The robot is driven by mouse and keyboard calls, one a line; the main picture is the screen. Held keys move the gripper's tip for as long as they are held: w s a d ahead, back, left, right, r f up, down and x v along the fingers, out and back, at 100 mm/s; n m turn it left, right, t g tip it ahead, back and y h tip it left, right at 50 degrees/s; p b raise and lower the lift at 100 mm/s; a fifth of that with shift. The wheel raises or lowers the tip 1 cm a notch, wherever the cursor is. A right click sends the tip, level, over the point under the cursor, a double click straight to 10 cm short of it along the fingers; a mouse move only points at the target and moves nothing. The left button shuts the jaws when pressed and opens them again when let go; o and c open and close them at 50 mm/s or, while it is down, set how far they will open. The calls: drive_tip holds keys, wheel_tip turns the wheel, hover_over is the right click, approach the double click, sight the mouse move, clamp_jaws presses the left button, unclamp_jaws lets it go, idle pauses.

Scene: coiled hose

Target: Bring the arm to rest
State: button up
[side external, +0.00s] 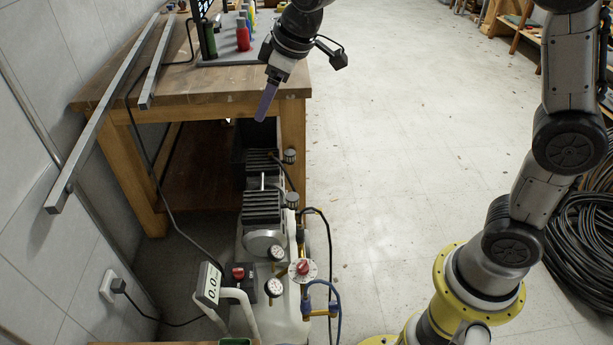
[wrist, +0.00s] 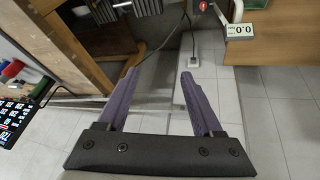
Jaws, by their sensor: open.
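My gripper (side external: 262,116) hangs in the air near the front right corner of the workbench, above and behind the compressor in the side external view. Its purple fingers point down and slightly left. In the wrist view my gripper (wrist: 157,76) shows two purple fingers spread well apart, with nothing between them. It is open and empty, and touches nothing that I can see. In the side external view the two fingers overlap, so the gap is hidden there.
The wooden workbench (side external: 190,85) holds bottles and metal bars (side external: 105,120). The compressor (side external: 265,240) stands on the floor, with a display (side external: 209,285) reading 0.0, also in the wrist view (wrist: 239,30). A black coiled hose (side external: 585,235) lies right. The middle floor is clear.

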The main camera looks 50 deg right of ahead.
drive_tip(key=s+d+r+m+t, duration=0.1)
drive_tip(key=s+d+r+m, duration=0.15)
drive_tip(key=s, duration=0.65)
drive_tip(key=s+d+r+m+t, duration=0.1)
drive_tip(key=s+d+r, duration=0.25)
drive_tip(key=s, duration=0.55)
drive_tip(key=s+d+f+m+g+h, duration=0.1)
drive_tip(key=s+f+m, duration=0.1)
drive_tip(key=s+f, duration=0.6)
drive_tip(key=s, duration=0.3)
drive_tip(key=shift+s+d+g, duration=0.2)
drive_tip(key=shift+d+g, duration=0.1)
drive_tip(key=shift+d, duration=0.05)
drive_tip(key=shift+m, duration=0.25)
